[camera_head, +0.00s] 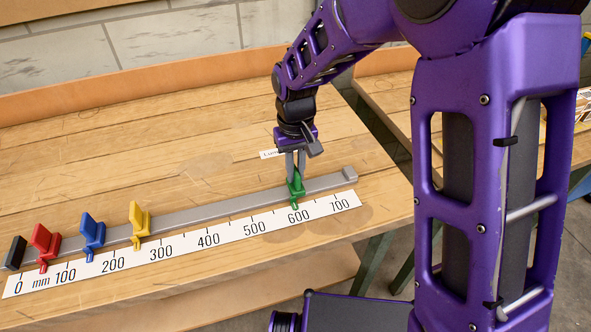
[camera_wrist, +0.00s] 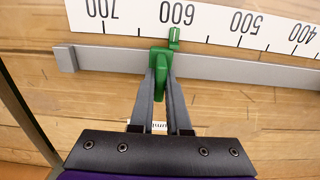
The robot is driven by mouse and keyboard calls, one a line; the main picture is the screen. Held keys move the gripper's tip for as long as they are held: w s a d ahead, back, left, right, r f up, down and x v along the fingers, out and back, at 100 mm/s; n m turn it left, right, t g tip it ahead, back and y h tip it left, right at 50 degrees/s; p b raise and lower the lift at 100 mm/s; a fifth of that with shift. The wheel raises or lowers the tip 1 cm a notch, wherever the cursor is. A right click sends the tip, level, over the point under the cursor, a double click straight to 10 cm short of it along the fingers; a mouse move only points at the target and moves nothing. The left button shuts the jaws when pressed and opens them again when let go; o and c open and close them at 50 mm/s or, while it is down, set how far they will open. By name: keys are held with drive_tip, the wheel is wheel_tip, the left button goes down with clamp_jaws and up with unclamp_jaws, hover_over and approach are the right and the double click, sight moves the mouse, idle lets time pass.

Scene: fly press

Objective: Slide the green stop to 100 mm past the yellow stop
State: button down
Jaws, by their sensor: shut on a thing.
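The green stop (camera_head: 295,187) sits on the grey rail (camera_head: 240,203), with its pointer at about the 600 mark. My gripper (camera_head: 295,172) reaches down from above and is shut on the green stop's upright tab. The wrist view shows both fingers (camera_wrist: 161,88) closed around the green stop (camera_wrist: 160,62), with its pointer near the 600 label. The yellow stop (camera_head: 138,221) stands upright on the rail between the 200 and 300 marks, at about 250. The white scale (camera_head: 230,233) runs along the rail from 0 to 700 mm.
The blue stop (camera_head: 92,232) and red stop (camera_head: 44,242) stand left of the yellow one, with a black end block (camera_head: 14,253) beyond. The rail between yellow and green is clear. A grey end block (camera_head: 349,172) closes the right end. A small label (camera_head: 268,154) lies behind the rail.

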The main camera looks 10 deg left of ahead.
idle(0.8)
drive_tip(key=s+a, duration=0.3)
drive_tip(key=a, duration=0.4)
drive_tip(key=s+a, duration=0.4)
drive_tip(key=a, duration=0.4)
drive_tip(key=s+a, duration=0.4)
drive_tip(key=a, duration=0.3)
drive_tip(key=shift+a, duration=0.3)
drive_tip(key=c, duration=0.9)
unclamp_jaws()
drive_tip(key=shift+r, duration=0.1)
wheel_tip(320, 180, up, 17)
drive_tip(key=p, duration=0.3)
drive_tip(key=shift+r, duration=0.15)
drive_tip(key=shift+d, duration=0.1)
